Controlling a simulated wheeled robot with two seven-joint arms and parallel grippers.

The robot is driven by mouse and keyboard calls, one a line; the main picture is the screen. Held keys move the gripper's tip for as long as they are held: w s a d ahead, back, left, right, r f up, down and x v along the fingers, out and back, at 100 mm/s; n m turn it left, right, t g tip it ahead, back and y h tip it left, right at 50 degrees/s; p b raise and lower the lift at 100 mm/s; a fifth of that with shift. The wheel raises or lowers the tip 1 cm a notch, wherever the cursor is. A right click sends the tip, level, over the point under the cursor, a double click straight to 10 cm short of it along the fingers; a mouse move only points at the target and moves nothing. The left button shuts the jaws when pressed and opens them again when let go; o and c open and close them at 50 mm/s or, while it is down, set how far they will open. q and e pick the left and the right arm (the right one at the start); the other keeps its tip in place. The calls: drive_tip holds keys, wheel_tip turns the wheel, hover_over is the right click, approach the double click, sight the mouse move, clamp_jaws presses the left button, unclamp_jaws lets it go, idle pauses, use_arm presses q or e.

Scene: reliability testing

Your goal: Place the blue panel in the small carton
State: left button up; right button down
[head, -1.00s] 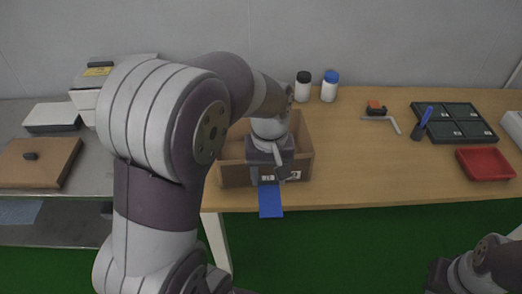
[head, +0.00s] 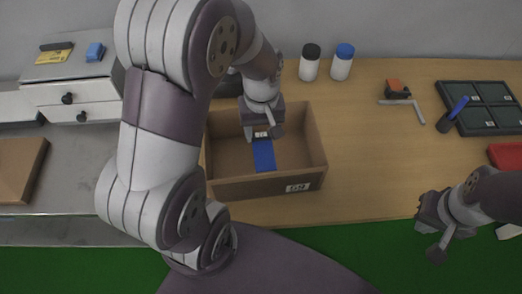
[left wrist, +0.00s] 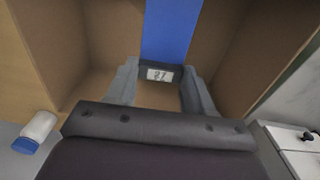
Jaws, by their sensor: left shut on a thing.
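My left gripper (head: 262,138) is over the carton and shut on the panel's dark, labelled end. In the left wrist view the fingers (left wrist: 160,80) are on either side of that dark end, and the blue part (left wrist: 172,30) extends away between the carton walls (left wrist: 225,50). Whether the panel touches the carton floor is unclear. My right gripper (head: 435,228) is at the lower right, beyond the table's front edge, apart from the carton; its jaw opening is unclear.
Two bottles, one black-capped (head: 310,62) and one blue-capped (head: 342,62), stand behind the carton. An orange-and-black item (head: 397,88), a grey angled piece (head: 410,108), a dark divided tray (head: 485,107) and a red tray (head: 506,155) are at right. A drawer unit (head: 75,95) stands left.

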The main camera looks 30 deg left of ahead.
use_arm(q)
wheel_tip(320, 180, down, 10)
drive_tip(key=shift+w+a+f+b, duration=0.1)
drive_tip(key=shift+f+b, duration=0.1)
drive_tip(key=shift+b, duration=0.55)
drive_tip(key=shift+w+f, duration=0.1)
drive_tip(key=shift+w, duration=0.05)
drive_tip(key=o, duration=1)
drive_tip(key=shift+f, duration=0.15)
drive_tip(key=shift+r, duration=0.4)
wheel_tip(320, 180, up, 12)
drive_tip(key=shift+f+p, duration=0.2)
drive_tip(key=shift+p, duration=0.85)
